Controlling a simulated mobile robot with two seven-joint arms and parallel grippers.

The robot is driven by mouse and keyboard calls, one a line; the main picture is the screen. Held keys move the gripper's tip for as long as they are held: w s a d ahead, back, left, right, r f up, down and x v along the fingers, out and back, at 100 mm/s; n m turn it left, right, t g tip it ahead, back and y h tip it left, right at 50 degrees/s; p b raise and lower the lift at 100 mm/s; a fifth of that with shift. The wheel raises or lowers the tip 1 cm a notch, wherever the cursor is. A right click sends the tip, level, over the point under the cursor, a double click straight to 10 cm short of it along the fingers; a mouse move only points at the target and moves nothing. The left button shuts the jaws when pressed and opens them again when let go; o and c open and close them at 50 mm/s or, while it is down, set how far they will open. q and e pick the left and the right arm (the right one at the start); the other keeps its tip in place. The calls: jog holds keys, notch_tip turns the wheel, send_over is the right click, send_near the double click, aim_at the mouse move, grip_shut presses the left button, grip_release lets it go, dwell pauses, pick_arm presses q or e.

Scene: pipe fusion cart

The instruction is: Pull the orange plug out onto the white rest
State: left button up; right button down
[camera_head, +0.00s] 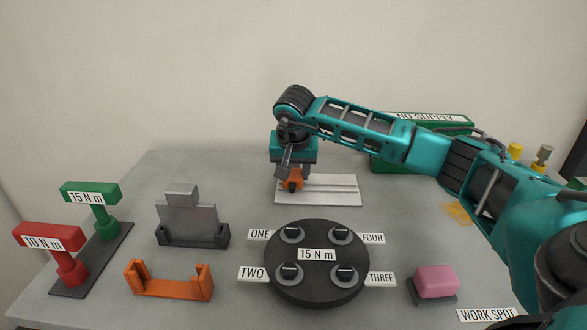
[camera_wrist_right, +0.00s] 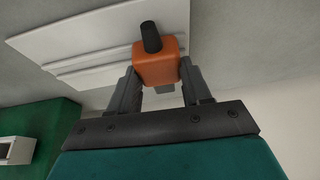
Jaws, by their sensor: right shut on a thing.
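The orange plug (camera_head: 291,184) is a small orange block with a dark stub on its front. It is at the left end of the white rest (camera_head: 320,200), a flat white plate with a raised strip along it. My right gripper (camera_head: 284,174) reaches down from above and is shut on the plug. In the right wrist view the plug (camera_wrist_right: 156,66) sits between the two dark fingers of the gripper (camera_wrist_right: 155,85), with the white rest (camera_wrist_right: 90,40) behind it. A small grey piece shows just below the plug there. I cannot tell whether the plug touches the rest. My left gripper is not in view.
A grey block stand (camera_head: 193,225), orange bracket (camera_head: 170,288), torque tools (camera_head: 90,212) and pink block (camera_head: 436,281) stand around.

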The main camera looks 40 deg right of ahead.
jog(key=shift+f, duration=0.2)
jog(key=shift+c, duration=2.1)
grip_release()
jog(key=p+v, duration=0.1)
jog(key=v, duration=1.2)
